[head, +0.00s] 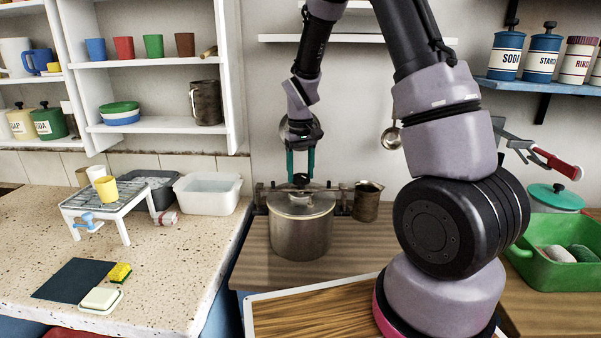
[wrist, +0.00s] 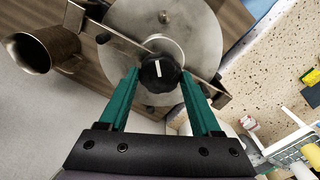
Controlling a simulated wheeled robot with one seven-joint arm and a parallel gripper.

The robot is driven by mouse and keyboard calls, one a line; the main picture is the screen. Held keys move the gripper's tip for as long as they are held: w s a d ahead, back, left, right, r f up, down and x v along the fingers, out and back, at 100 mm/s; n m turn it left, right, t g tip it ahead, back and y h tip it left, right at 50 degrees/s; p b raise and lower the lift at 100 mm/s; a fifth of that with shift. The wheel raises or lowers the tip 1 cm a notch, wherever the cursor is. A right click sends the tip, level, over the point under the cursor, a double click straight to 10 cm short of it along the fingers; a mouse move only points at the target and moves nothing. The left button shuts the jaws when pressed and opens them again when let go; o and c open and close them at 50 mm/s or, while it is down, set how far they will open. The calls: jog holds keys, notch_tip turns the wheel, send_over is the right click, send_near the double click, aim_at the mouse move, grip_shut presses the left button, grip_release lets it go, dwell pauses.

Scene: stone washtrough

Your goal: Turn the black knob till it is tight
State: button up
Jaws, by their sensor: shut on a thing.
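The black knob (wrist: 160,73) with a white line on its top sits at the middle of the metal lid (wrist: 190,28) in the wrist view. In the head view the knob (head: 300,180) shows on top of the steel pot (head: 300,228). My gripper (wrist: 159,74) points down from above, with its teal fingers on either side of the knob, shut on it. In the head view my gripper (head: 300,176) is upright over the pot. The white line runs nearly up and down in the wrist view. The knob's lower sides are partly hidden by the fingers.
A metal bar (wrist: 211,88) crosses the lid under the knob. A metal jug (head: 367,201) stands close to the pot's right. A wooden board (head: 315,312) lies in front. A white tub (head: 208,193) stands to the left, and a green basin (head: 540,270) to the right.

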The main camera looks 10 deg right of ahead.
jog(key=m, duration=0.6)
jog(key=shift+m, duration=0.3)
jog(key=m, duration=0.6)
jog(key=shift+d, duration=0.1)
jog(key=m, duration=0.6)
jog(key=shift+s+m, duration=0.15)
jog(key=shift+m, duration=0.15)
jog(key=m, duration=0.6)
jog(key=shift+m, duration=0.3)
jog(key=o, duration=1.4)
jog(key=shift+r, duration=0.1)
